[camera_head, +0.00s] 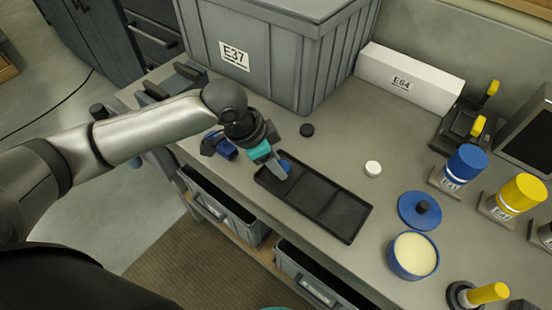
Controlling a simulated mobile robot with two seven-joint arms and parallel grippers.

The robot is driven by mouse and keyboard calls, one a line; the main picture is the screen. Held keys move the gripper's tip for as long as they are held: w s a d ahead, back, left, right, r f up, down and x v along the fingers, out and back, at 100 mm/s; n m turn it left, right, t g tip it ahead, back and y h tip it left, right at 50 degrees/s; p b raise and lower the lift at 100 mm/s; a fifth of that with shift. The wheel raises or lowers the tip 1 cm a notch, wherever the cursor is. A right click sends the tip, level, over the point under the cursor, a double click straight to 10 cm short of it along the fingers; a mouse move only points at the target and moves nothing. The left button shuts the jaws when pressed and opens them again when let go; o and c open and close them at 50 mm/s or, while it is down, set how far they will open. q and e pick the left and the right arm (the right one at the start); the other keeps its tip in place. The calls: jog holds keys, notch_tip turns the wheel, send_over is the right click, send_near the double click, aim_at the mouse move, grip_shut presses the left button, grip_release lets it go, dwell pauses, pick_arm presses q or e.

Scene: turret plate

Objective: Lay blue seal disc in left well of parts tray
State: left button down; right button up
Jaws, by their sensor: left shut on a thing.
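The black parts tray (341,240) lies on the grey bench, with its wells in a row. My left gripper (278,167) reaches in from the left and is at the tray's left well. It is shut on the blue seal disc (285,165), which shows partly beside the grey fingertip. I cannot tell whether the disc touches the well floor. The gripper hides part of the left well. The middle and right wells look empty. My right gripper is not in view.
A grey crate marked E37 (280,50) stands behind the tray. A black cap (307,130) and a white disc (373,168) lie nearby. A blue lid (420,210) and an open blue pot (413,256) stand to the right. A blue object (226,149) sits by my left wrist.

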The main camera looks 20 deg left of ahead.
pick_arm(q)
jog(key=shift+f+p, duration=0.6)
jog(key=shift+f, duration=0.1)
dwell(1.4)
jog(key=shift+c, duration=1.6)
grip_release()
jog(key=shift+r, duration=0.1)
jog(key=p+v, duration=0.2)
jog(key=v, duration=1.3)
jog(key=shift+w+d+r, duration=0.1)
